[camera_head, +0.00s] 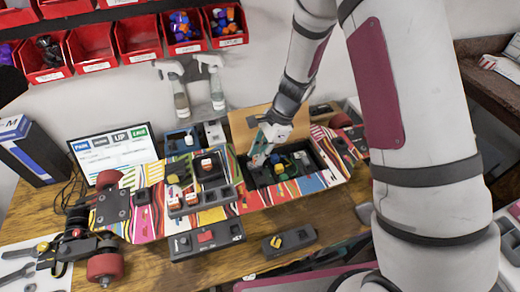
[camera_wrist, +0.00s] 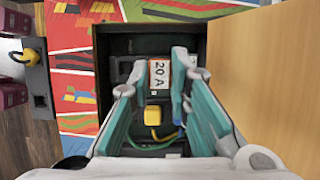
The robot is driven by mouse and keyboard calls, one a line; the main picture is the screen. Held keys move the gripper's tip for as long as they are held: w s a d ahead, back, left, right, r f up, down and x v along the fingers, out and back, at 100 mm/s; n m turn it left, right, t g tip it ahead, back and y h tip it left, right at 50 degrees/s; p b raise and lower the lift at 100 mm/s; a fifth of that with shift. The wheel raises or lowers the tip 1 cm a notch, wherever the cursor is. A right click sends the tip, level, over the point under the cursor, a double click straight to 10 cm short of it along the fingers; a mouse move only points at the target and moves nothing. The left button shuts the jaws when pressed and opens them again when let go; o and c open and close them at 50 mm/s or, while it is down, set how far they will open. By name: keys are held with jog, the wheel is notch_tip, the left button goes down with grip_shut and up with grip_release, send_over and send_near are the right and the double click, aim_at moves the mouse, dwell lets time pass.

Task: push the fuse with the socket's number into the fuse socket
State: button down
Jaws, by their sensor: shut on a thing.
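My gripper (camera_wrist: 159,72) is shut on a white fuse (camera_wrist: 159,75) with an orange-red edge, marked "20 A". One finger lies on each side of it. In the head view my gripper (camera_head: 259,158) reaches down into the left part of the open compartment in the patterned board (camera_head: 225,212). The fuse is over or at a dark block inside the compartment. The fuse socket and its number are hidden under the fuse and fingers, and I cannot tell how deep the fuse sits.
The compartment's dark wall (camera_wrist: 103,65) is close on the left, and the open wooden lid (camera_wrist: 255,70) on the right. A yellow connector (camera_wrist: 153,114) with green wires lies in the compartment. Other orange-and-white fuses (camera_head: 191,198) stand in holders to the left.

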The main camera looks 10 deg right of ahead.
jog(key=shift+f+b, duration=0.9)
jog(key=shift+f, duration=1.35)
jog(key=shift+f+b, duration=0.35)
jog(key=shift+f, duration=0.65)
dwell(1.5)
jog(key=c, duration=1.1)
grip_release()
jog(key=shift+r, duration=0.4)
jog(key=shift+r+p, duration=0.3)
jog(key=shift+p, duration=0.1)
jog(key=shift+r+p, duration=0.4)
jog(key=shift+r, duration=0.5)
jog(key=shift+r+p, duration=1.2)
jog(key=shift+r, duration=1.75)
